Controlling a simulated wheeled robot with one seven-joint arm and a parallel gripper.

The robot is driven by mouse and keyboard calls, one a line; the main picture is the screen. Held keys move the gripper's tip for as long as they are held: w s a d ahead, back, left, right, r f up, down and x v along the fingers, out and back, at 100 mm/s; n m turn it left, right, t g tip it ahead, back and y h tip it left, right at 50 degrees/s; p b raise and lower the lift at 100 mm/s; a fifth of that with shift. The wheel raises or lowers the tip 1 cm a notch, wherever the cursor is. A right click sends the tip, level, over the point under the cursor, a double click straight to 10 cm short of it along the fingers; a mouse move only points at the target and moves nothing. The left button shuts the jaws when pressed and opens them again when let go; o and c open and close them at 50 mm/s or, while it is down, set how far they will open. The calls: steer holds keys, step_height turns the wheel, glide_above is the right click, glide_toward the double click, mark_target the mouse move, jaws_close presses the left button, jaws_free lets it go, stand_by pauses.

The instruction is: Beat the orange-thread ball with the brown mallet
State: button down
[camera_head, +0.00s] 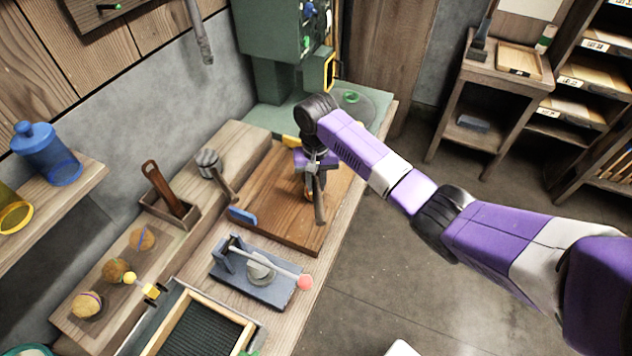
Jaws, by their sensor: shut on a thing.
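My gripper (316,172) is over the wooden board (275,190) on the bench, pointing down. It is shut on a tool with a grey-brown handle (320,208), apparently the brown mallet; the handle slants down towards the board's near right edge. The gripper hides most of the tool's head. A small orange-brown patch (308,196) shows just under the fingers; I cannot tell whether it is the orange-thread ball. Three tan balls rest on the wooden ledge at left: an upper one (142,238), a middle one (116,270) and a lower one (87,305). Their thread colours are hard to tell.
A grey-headed mallet (208,160) lies left of the board. A wooden box (168,210) holds a brown-handled tool. A blue-grey base with a pink-tipped lever (305,282) stands in front. A green machine (275,45) stands behind. Floor at right is clear.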

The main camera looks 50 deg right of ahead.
step_height(320, 180, down, 4)
steer(key=shift+r+b, duration=0.2)
steer(key=shift+b, duration=0.55)
step_height(320, 180, up, 5)
steer(key=p, duration=0.4)
steer(key=shift+f, duration=0.3)
step_height(320, 180, down, 4)
steer(key=shift+f+b, duration=0.1)
steer(key=shift+b, duration=0.95)
step_height(320, 180, up, 3)
steer(key=p, duration=0.2)
steer(key=shift+f+p, duration=0.2)
steer(key=shift+p, duration=0.15)
steer(key=shift+r, duration=0.8)
steer(key=shift+r, duration=2.5)
